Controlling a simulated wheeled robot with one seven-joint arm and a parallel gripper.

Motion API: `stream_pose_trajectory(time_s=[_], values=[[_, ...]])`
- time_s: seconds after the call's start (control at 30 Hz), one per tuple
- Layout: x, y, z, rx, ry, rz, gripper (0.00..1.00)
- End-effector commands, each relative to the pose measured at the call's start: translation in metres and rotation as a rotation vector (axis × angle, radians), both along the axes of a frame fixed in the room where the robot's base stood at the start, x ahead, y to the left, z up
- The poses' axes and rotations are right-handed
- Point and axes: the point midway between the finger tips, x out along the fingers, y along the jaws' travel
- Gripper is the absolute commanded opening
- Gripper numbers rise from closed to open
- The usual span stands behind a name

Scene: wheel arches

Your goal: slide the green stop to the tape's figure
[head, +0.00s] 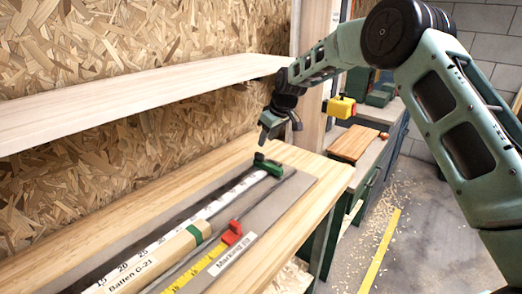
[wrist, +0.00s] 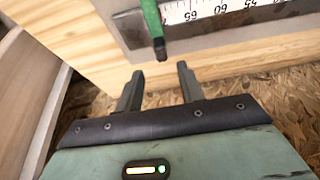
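The green stop (head: 270,165) sits at the far end of a white ruler scale (head: 240,185) on a grey rail plate, with a dark knob on it. In the wrist view its green arm (wrist: 151,18) ends in the dark knob (wrist: 159,48), near the scale's figure 65. A yellow tape (head: 205,268) runs to a red block (head: 232,233) nearer the front; its reading is too small to tell. My gripper (head: 268,135) is above the stop. In the wrist view my gripper (wrist: 160,69) is open and empty, the knob just beyond and between its fingertips.
A wooden shelf (head: 140,100) overhangs the bench (head: 115,205) along the wall. A yellow box (head: 340,107) is beyond my gripper. Floor at right has shavings.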

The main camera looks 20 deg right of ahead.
Motion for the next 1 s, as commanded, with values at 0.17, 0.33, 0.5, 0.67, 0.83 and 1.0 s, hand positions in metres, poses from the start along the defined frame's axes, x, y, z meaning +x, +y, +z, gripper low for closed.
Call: stream_pose_trajectory(time_s=[0.17, 0.33, 0.5, 0.67, 0.83, 1.0], values=[[0.011, 0.009, -0.033, 0.001, 0.002, 0.001, 0.38], [0.019, 0.015, -0.056, 0.000, 0.000, 0.001, 0.38], [0.023, 0.017, -0.067, 0.000, -0.001, 0.000, 0.38], [0.024, 0.017, -0.070, 0.000, -0.001, 0.000, 0.38], [0.024, 0.017, -0.070, 0.001, -0.001, 0.000, 0.35], [0.023, 0.017, -0.070, 0.001, -0.001, 0.000, 0.00]])
